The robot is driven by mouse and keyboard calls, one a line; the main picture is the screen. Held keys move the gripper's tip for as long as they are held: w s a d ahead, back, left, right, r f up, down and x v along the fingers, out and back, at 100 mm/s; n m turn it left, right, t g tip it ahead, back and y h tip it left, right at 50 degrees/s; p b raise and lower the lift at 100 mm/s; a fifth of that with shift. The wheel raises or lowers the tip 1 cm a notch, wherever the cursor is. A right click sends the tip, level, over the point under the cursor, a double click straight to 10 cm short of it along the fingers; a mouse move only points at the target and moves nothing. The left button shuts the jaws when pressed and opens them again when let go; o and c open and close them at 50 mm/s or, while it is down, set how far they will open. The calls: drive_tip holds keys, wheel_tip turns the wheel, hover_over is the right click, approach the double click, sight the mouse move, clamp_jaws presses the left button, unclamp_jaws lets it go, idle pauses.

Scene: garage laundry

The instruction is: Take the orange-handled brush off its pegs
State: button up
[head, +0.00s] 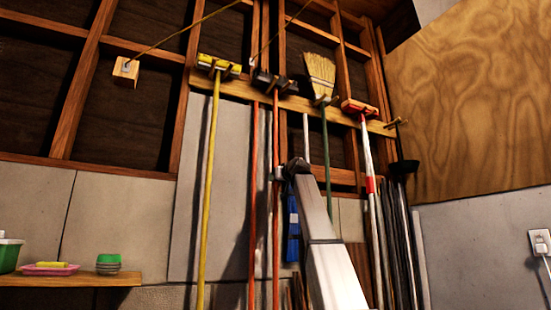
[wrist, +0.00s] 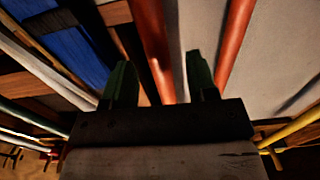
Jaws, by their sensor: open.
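Two orange poles hang side by side in the head view, a left one (head: 253,200) and a right one (head: 276,225). Both run up to a dark brush head (head: 272,82) on the wooden peg rail (head: 342,117); I cannot tell which pole joins it. My gripper (head: 276,173) is at the right pole, well below the head. In the wrist view my gripper (wrist: 161,82) is open, with one orange pole (wrist: 153,45) showing between its dark green fingers. The other orange pole (wrist: 236,40) is outside the right finger. Contact with the fingers cannot be told.
A yellow-handled broom (head: 209,190) hangs to the left. A straw broom (head: 320,75) and a red-headed brush (head: 360,107) hang to the right. A blue item (head: 292,235) hangs close behind my arm. A shelf (head: 70,279) with small items is at lower left.

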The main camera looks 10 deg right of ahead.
drive_tip(key=x, duration=0.4)
drive_tip(key=shift+w+a, duration=0.1)
drive_tip(key=shift+w, duration=0.2)
clamp_jaws()
drive_tip(key=shift+r, duration=0.15)
